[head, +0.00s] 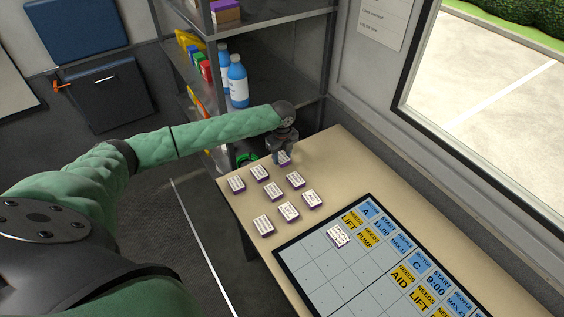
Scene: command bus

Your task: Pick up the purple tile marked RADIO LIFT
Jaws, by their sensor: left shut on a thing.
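My left gripper (283,155) points down over the far left end of the table. It is shut on a purple-edged white tile (285,159), partly hidden by the fingers. Several similar tiles lie in loose rows in front of it, such as one at the left (237,184), one near the gripper (295,180) and one at the near side (264,225). The print on the tiles is too small to read, so I cannot tell which is RADIO LIFT. Another such tile (338,236) lies on the board. My right gripper is not in view.
The beige table (335,160) carries a dark-framed grid board (310,252) with blue and yellow labels. A metal shelf (262,25) with blue bottles (238,82) stands behind the arm. A window (500,90) is at the right. Bare table lies right of the tiles.

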